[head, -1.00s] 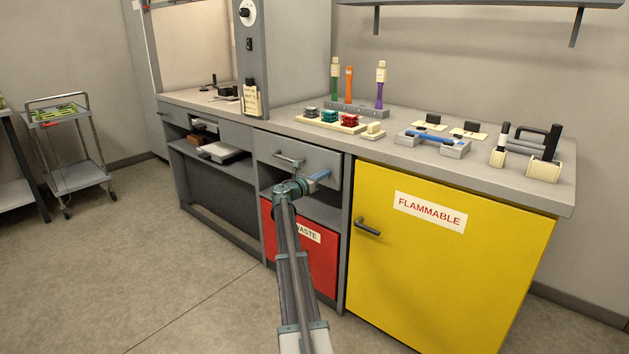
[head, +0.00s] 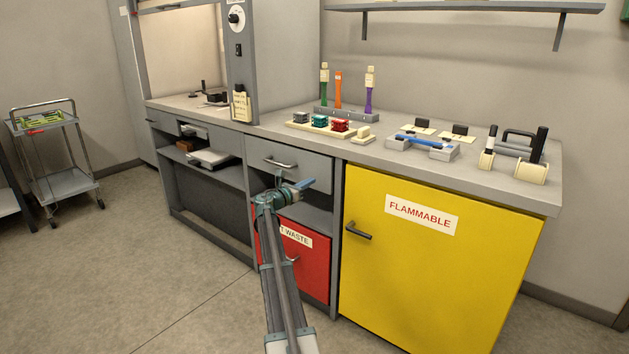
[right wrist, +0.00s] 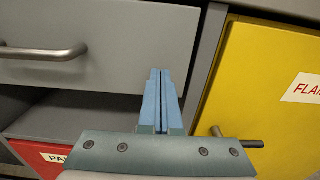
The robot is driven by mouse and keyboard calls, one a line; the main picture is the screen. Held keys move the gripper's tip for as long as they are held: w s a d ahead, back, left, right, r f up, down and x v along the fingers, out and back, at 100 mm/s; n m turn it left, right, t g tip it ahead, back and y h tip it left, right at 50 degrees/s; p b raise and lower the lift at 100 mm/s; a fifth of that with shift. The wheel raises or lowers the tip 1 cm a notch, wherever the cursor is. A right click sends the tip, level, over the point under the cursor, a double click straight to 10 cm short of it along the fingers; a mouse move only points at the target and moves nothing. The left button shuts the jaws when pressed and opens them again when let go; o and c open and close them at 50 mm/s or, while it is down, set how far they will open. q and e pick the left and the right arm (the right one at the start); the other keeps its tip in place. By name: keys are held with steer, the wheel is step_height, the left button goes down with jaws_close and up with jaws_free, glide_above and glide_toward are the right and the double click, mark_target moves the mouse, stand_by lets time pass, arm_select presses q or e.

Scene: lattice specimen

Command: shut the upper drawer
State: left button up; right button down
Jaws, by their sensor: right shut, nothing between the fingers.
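The upper drawer (head: 314,166) is a grey front below the worktop, left of the yellow cabinet, with a metal bar handle (head: 280,164). It looks about flush with the frame around it; a small gap is hard to judge. My right gripper (head: 309,184) is shut and empty, with blue fingers, near the drawer's lower right corner. In the right wrist view, the closed fingertips (right wrist: 160,73) show in front of the drawer front (right wrist: 115,45), right of its handle (right wrist: 45,51). I cannot tell whether they touch it. My left gripper is not in view.
An open shelf lies under the drawer, above a red waste door (head: 313,272). The yellow flammable cabinet (head: 430,270) with a protruding handle (head: 357,231) stands to the right. The worktop (head: 380,152) carries racks and tools. The floor in front is clear.

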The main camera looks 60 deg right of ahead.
steer(key=a, duration=0.9)
steer(key=shift+w+a, duration=0.35)
steer(key=shift+w, duration=0.05)
steer(key=shift+a+f, duration=0.1)
steer(key=w+a+f+m+t+y, duration=0.1)
steer(key=a+f+m+y, duration=0.3)
steer(key=a, duration=1)
steer(key=w+a+f+m+t+y, duration=0.15)
steer(key=a+f, duration=0.45)
steer(key=a, duration=0.9)
steer(key=a+f+m+t+y, duration=0.1)
steer(key=a+f+m+y, duration=0.3)
steer(key=a, duration=1)
steer(key=s+a+f+m+g+y, duration=0.1)
steer(key=s+a+f+y, duration=0.15)
steer(key=s+a, duration=0.6)
steer(key=s+a+f+m+y, duration=0.1)
steer(key=s+a+f+y, duration=0.15)
steer(key=a, duration=1.05)
steer(key=s+a+f+m+g+y, duration=0.1)
steer(key=s+a+f+y, duration=0.15)
steer(key=s+a, duration=0.6)
step_height(320, 180, up, 35)
steer(key=w+a+p, duration=0.1)
steer(key=a+p, duration=0.2)
steer(key=p, duration=3.2)
steer(key=shift+w+m, duration=0.15)
steer(key=shift+m, duration=0.2)
